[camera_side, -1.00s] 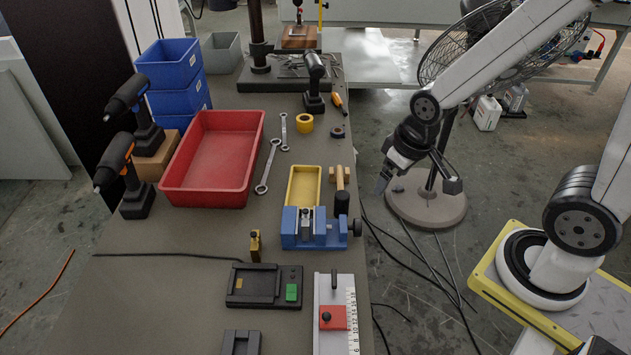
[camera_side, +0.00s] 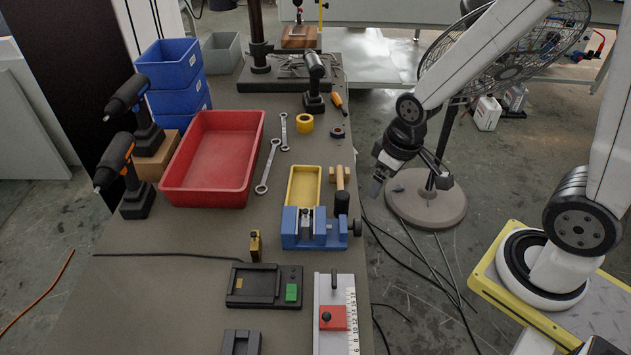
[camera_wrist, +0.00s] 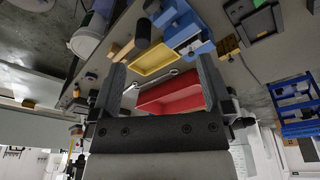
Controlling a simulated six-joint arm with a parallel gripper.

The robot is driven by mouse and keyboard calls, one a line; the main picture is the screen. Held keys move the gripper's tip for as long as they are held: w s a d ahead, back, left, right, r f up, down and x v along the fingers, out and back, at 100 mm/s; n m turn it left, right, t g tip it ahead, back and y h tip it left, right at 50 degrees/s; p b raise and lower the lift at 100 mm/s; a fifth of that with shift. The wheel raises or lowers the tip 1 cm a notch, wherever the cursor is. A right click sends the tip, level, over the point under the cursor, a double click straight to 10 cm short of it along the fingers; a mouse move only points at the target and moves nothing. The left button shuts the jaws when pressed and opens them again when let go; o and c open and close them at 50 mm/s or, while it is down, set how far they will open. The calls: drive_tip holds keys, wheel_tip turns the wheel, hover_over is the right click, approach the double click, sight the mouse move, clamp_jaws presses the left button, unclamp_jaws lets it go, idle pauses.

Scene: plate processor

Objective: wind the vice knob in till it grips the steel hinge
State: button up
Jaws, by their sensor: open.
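The blue vice (camera_side: 290,234) sits on the bench near its right edge, and its upper part also shows in the wrist view (camera_wrist: 182,28). Its dark round knob (camera_side: 356,227) sticks out on the right side. A small grey metal piece (camera_side: 306,222), perhaps the steel hinge, stands upright at the vice jaws. I cannot tell whether the jaws touch it. My gripper (camera_side: 411,181) is open and empty, off the bench's right edge, up and to the right of the knob. Its two fingers are spread wide in the wrist view (camera_wrist: 163,78).
A yellow tray (camera_side: 303,184) and a wooden-headed mallet (camera_side: 340,180) lie just behind the vice. A red bin (camera_side: 212,160), wrenches (camera_side: 268,167) and a black fixture with a green block (camera_side: 265,285) surround it. A fan (camera_side: 428,200) stands on the floor behind my gripper.

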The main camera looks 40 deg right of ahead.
drive_tip(key=w+f+n+g, duration=0.1)
drive_tip(key=w+f+n, duration=0.3)
drive_tip(key=f, duration=0.2)
drive_tip(key=n+g, duration=0.1)
drive_tip(key=n, duration=0.3)
hover_over(360, 221)
drive_tip(key=f, duration=0.8)
drive_tip(key=shift+a, duration=0.2)
drive_tip(key=shift+f, duration=3.8)
drive_tip(key=c, duration=1.2)
drive_tip(key=shift+d+g+y, duration=0.15)
drive_tip(key=shift+g+y, duration=0.15)
drive_tip(key=shift+g, duration=0.2)
